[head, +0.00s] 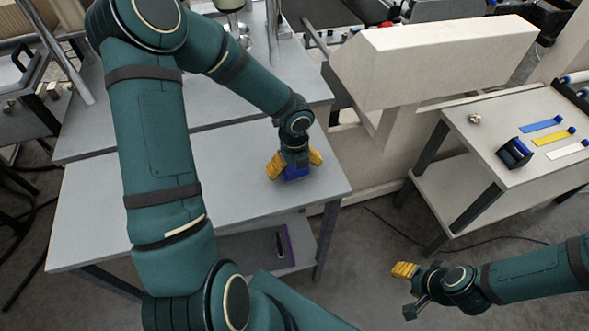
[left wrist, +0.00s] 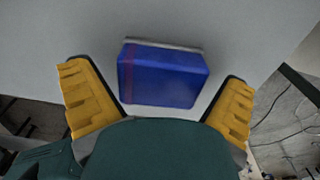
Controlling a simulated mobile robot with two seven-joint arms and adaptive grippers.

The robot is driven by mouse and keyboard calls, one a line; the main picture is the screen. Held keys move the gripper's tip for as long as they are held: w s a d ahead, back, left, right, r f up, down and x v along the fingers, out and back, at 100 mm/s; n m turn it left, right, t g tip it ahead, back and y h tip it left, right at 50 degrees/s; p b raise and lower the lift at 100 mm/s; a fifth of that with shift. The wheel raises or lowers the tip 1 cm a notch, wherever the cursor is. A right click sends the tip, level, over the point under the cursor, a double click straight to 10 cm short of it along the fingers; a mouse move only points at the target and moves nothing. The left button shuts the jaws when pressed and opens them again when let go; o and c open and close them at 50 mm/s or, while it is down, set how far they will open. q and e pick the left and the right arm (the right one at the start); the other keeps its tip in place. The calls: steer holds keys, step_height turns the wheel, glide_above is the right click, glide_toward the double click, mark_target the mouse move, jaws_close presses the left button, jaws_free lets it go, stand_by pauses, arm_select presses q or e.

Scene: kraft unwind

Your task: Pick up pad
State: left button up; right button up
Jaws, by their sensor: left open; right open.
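The pad looks like a blue block (left wrist: 165,77) with a pale strip along its far edge, lying on the grey table. In the left wrist view it sits between and just beyond the two yellow fingers of my left gripper (left wrist: 160,100), which is open. In the head view my left gripper (head: 295,165) points down over the blue block (head: 296,173), which is partly hidden by it near the table's right front corner. I cannot tell whether the fingers touch it. My right gripper (head: 405,270) is open and empty above the floor at the lower right.
The grey table (head: 95,205) has free room left of the block. A lower shelf (head: 250,255) holds a dark item. A side table (head: 480,150) at the right carries a dark blue holder (head: 514,153) and coloured strips. A large beige machine (head: 430,65) stands behind.

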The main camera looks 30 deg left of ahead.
arm_select(q)
steer(key=c, duration=1.1)
steer(key=shift+r, duration=0.1)
steer(key=shift+c, duration=0.2)
step_height(320, 180, up, 10)
steer(key=shift+f+p, duration=0.1)
steer(key=shift+p, duration=0.85)
steer(key=o, duration=0.7)
steer(key=shift+c, duration=0.2)
steer(key=c, duration=0.5)
steer(key=shift+c, duration=0.3)
